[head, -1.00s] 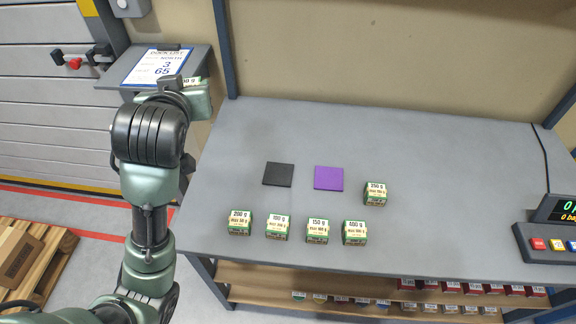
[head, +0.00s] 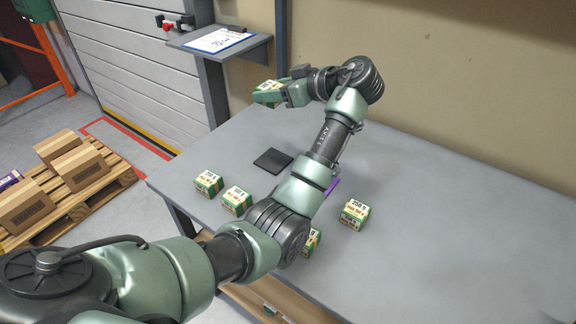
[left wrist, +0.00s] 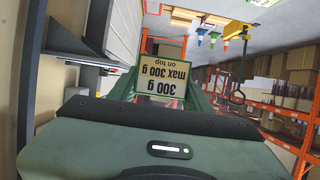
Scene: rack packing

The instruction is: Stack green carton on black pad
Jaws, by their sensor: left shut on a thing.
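My left gripper (head: 276,94) is shut on a green carton (head: 267,87) with a cream label, held in the air above the far left part of the table. In the left wrist view the carton's label (left wrist: 164,82) appears upside down and reads 300 g, max 300 g on top. The black pad (head: 272,161) lies flat on the table, bare, below and apart from the held carton. My right gripper is not in view.
Green cartons stand on the grey table (head: 420,200): two at left (head: 207,184) (head: 236,201), one right of my arm (head: 354,214), one partly behind it (head: 313,240). My arm hides most of a purple pad (head: 332,186). A clipboard shelf (head: 222,40) stands behind.

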